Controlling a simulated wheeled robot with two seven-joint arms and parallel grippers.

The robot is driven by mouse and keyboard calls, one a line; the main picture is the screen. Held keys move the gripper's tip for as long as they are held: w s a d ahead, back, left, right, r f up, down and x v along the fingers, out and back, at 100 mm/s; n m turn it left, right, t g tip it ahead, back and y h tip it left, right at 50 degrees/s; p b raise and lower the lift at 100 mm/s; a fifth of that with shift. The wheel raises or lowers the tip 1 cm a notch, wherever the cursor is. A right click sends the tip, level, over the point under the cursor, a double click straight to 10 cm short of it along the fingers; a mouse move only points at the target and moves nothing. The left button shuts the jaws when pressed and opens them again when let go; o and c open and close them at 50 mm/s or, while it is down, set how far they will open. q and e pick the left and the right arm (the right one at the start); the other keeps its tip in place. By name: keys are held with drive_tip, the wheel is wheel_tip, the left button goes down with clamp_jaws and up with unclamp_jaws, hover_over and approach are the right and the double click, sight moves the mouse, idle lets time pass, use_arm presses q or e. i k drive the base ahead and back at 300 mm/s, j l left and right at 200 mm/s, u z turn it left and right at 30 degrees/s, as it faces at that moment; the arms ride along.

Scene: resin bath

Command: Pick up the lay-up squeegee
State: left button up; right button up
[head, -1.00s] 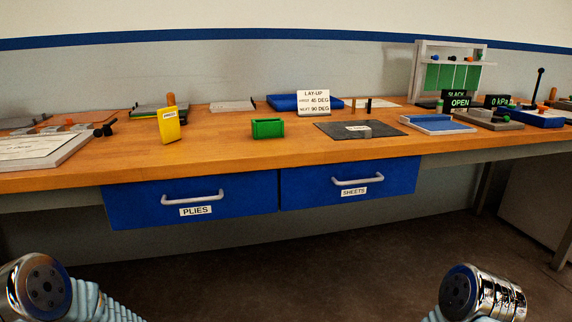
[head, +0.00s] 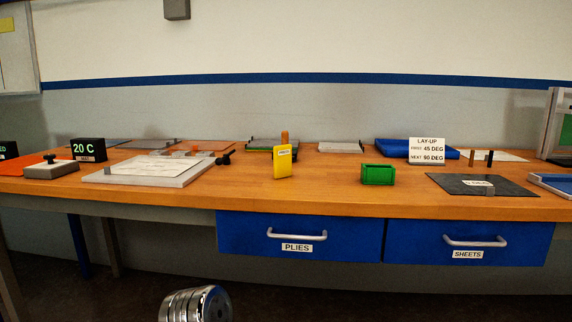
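A yellow, flat, upright piece with a small white label (head: 283,165) stands on the bench left of centre in the head view. It looks like the lay-up squeegee, but its label is too small to read. An orange knob or handle (head: 284,138) shows just behind its top, and I cannot tell whether the two are joined. Neither of my grippers shows. Only a chrome part of one of my arms is visible at the bottom edge, well below and apart from the bench top.
A green open box (head: 378,174) stands right of the yellow piece. A white-grey plate (head: 150,170) lies to its left. The LAY-UP sign (head: 426,150) and a dark mat (head: 460,185) are farther right. Blue PLIES (head: 297,236) and SHEETS (head: 467,243) drawers hang below.

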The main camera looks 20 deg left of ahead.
sight(281, 154)
drive_tip(key=j, duration=0.8)
drive_tip(key=k+j+z, duration=0.1)
drive_tip(key=j, duration=0.7)
